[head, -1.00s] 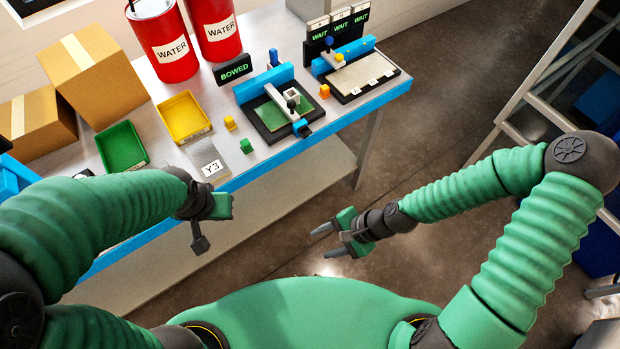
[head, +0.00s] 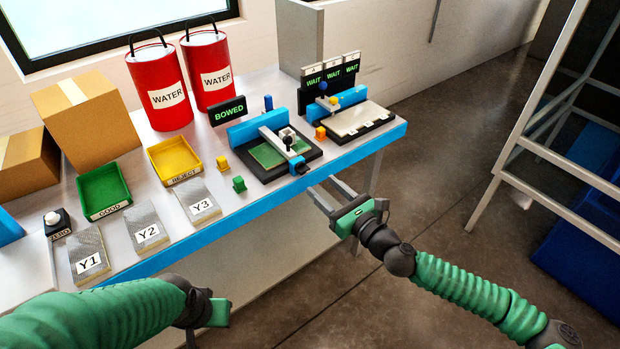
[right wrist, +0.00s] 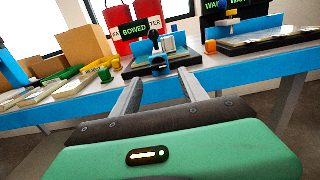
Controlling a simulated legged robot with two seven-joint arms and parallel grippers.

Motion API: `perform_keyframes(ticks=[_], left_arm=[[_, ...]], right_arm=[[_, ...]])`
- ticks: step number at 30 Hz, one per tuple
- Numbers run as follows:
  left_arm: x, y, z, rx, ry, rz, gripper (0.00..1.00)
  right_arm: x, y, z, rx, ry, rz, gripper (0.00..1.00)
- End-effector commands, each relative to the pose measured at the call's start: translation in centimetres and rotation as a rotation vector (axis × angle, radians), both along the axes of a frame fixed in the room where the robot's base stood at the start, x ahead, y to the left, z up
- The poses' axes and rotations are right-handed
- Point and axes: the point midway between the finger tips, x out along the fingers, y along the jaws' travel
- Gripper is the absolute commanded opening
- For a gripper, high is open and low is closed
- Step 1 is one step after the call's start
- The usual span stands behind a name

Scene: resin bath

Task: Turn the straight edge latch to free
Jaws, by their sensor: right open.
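The left fixture on the bench has a black base (head: 262,171) with a green plate (head: 267,154), a blue upright bar (head: 257,126) and a pale arm (head: 274,138) lying across it.
A lit BOWED sign (head: 229,112) stands behind the fixture. A second fixture (head: 358,121) with WAIT signs is to its right. Yellow (head: 174,160) and green (head: 103,190) trays and a Y3 plate (head: 199,204) lie left. The blue bench edge (head: 225,222) borders open floor.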

Motion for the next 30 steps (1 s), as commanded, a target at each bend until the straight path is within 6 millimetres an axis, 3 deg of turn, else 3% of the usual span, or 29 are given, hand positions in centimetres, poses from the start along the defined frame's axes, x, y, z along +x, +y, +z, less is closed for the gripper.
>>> perform_keyframes(ticks=[3, 9, 19, 30], left_arm=[[0.0, 0.0, -0.5, 0.000, 0.000, 0.000, 0.00], [0.0, 0.0, -0.7, 0.000, 0.000, 0.000, 0.00], [0.0, 0.0, -0.7, 0.000, 0.000, 0.000, 0.00], [0.0, 0.0, -0.7, 0.000, 0.000, 0.000, 0.00]], right_arm=[[2.3, 1.8, -0.1, -0.002, -0.001, 0.002, 0.51], [4.7, 3.6, 0.0, -0.001, -0.001, 0.003, 0.51], [5.1, 3.9, 0.0, 0.000, -0.001, 0.002, 0.50], [5.1, 3.8, 0.0, -0.001, -0.001, 0.001, 0.01]])
